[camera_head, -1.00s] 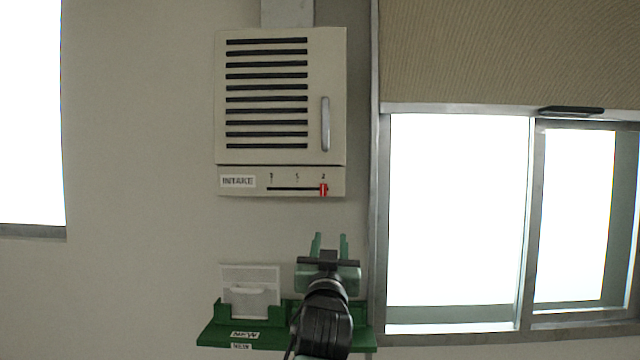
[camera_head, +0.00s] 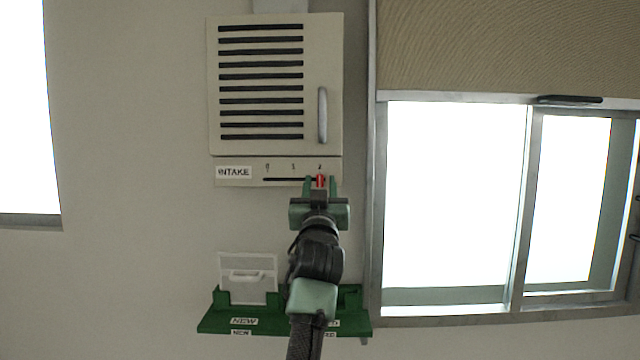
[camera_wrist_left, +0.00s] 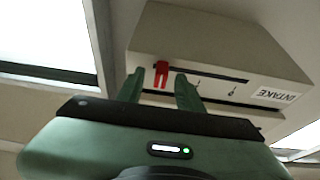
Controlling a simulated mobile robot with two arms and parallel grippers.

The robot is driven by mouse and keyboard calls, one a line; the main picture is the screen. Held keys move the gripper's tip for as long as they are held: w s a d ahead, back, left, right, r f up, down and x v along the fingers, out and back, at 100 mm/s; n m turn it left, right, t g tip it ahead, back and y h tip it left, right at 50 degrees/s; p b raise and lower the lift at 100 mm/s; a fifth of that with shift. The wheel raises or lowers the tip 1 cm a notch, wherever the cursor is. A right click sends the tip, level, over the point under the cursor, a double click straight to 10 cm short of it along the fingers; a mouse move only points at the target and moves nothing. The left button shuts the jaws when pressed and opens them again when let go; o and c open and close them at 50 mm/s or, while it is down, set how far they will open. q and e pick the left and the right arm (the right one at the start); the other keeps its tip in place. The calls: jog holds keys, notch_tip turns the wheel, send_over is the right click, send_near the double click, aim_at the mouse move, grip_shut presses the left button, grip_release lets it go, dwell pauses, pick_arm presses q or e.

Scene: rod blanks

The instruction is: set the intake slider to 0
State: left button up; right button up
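The intake slider has a red knob (camera_head: 320,181) at the right end of its dark slot (camera_head: 285,179), by the mark 2. The mark 0 is at the left end, near the INTAKE label (camera_head: 234,172). My left gripper (camera_head: 321,184) is raised to the slider panel, open, with one green finger on each side of the knob. In the left wrist view the red knob (camera_wrist_left: 161,74) shows between and just beyond the tips of the open fingers (camera_wrist_left: 157,85). I cannot tell whether they touch it. My right gripper is not in view.
A beige vented cabinet (camera_head: 262,148) with a vertical handle (camera_head: 322,115) is above the slider panel. A green shelf (camera_head: 215,318) with NEW labels holds a white panel (camera_head: 248,263) below. A window (camera_head: 455,200) is at the right.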

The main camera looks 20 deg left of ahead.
pick_arm(q)
grip_shut()
jog(key=shift+a+f, duration=0.1)
dwell(1.2)
